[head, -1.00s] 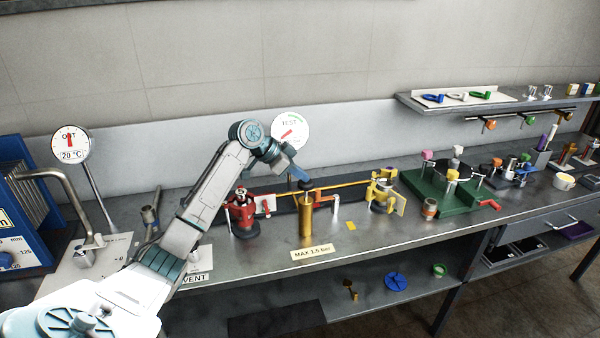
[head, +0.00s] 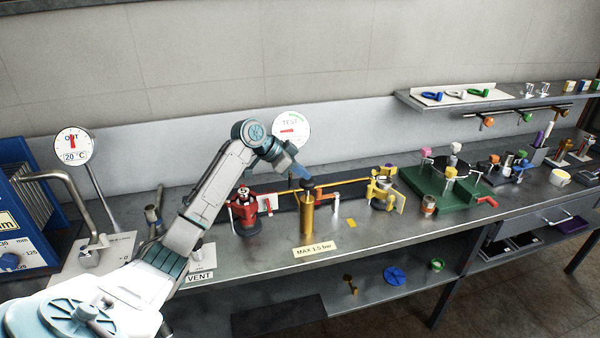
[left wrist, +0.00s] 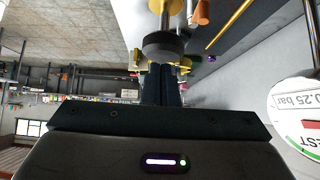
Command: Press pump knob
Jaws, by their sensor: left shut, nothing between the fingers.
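The pump is an upright brass cylinder (head: 307,214) standing on the bench near the middle of the head view. Its dark round knob (head: 308,184) sits on top, close to the cylinder's upper end. My left gripper (head: 303,174) is shut and empty, with its fingertips at the top of the knob; they look in contact, but the exact touch is hard to see. In the left wrist view, the knob (left wrist: 163,46) is just beyond the shut fingers (left wrist: 161,88). My right gripper is not in view.
A TEST gauge (head: 288,130) stands behind my wrist, its needle pointing left. A red valve (head: 244,213) is left of the pump and a yellow one (head: 381,190) right. A "MAX 1.5 bar" plate (head: 314,250) lies in front. A green base (head: 440,190) stands farther right.

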